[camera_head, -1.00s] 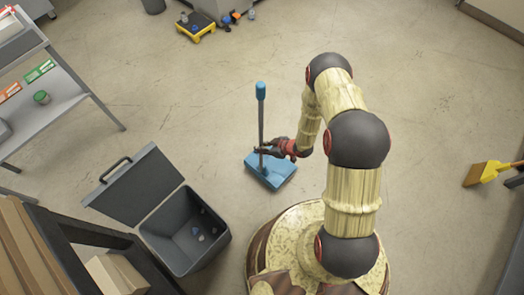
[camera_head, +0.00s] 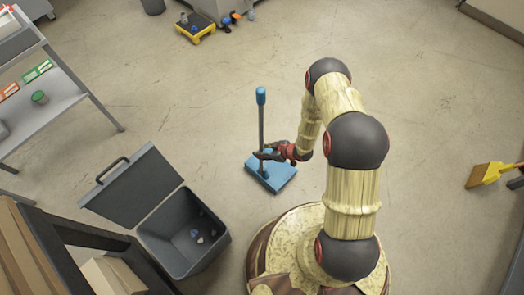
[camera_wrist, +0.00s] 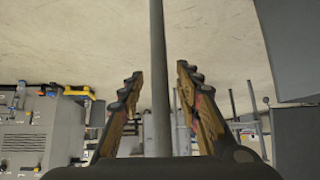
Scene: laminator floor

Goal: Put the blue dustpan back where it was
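The blue dustpan (camera_head: 282,178) stands on the floor in the head view, left of my base. Its grey pole (camera_head: 261,125) rises nearly upright to a blue grip (camera_head: 261,96). My gripper (camera_head: 263,156) is at the lower part of the pole, a little above the pan. In the wrist view the pole (camera_wrist: 158,60) runs between the two spread fingers of my gripper (camera_wrist: 160,78). A gap shows on each side of the pole, so the gripper is open around it. The pan is out of the wrist view.
An open grey bin (camera_head: 160,232) with small items inside stands at left, its lid raised. A grey shelf (camera_head: 70,100) is at upper left. A yellow broom-like tool (camera_head: 488,174) is at far right. A yellow-edged platform (camera_head: 195,31) lies at the back. Floor beyond the dustpan is clear.

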